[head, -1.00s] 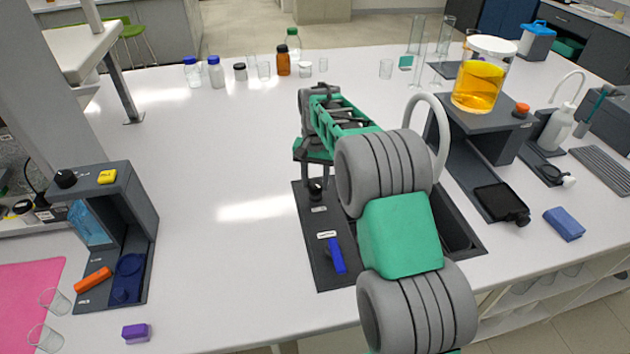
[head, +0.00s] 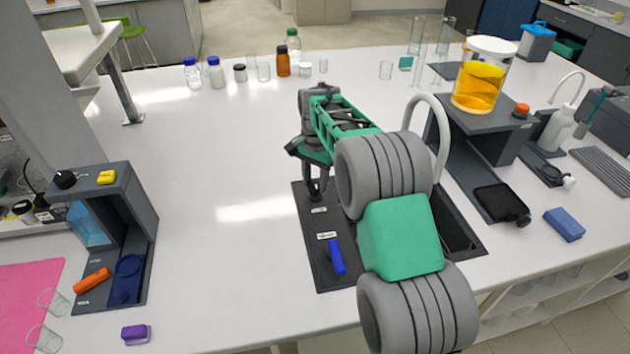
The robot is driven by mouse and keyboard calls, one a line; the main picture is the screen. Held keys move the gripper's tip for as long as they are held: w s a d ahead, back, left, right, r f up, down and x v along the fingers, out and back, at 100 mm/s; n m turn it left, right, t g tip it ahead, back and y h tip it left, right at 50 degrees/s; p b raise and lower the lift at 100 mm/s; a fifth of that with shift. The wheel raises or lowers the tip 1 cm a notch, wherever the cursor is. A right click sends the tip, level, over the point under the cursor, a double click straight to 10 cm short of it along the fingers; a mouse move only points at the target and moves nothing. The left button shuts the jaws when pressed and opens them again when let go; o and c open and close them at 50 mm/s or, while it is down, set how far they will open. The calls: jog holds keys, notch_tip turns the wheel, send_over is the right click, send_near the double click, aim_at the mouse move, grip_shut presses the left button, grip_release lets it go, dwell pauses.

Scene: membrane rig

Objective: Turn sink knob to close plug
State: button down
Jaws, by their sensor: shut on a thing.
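The sink unit is a dark grey panel (head: 315,270) set in the white bench, with a basin (head: 458,232) at its right and a pale curved faucet (head: 440,135). A small dark knob stands at the panel's far left, behind a small white label (head: 319,210); my fingers now mostly hide it. My gripper (head: 315,190) points down there and is shut on the knob. A blue lever (head: 337,257) lies nearer on the same panel, beside another white label (head: 327,236). My arm hides part of the basin.
A grey stand (head: 475,115) right of the sink holds a beaker of yellow liquid (head: 478,85). A dark grey rig (head: 140,215) stands at the left. Bottles (head: 215,72) line the back. The bench left of the sink is clear.

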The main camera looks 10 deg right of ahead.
aim_at(315, 184)
jog(key=shift+r, duration=0.1)
jog(key=c, duration=0.9)
grip_release()
jog(key=shift+o, duration=0.2)
notch_tip(315, 184, up, 8)
jog(key=shift+f+b, duration=0.15)
jog(key=shift+b, duration=0.45)
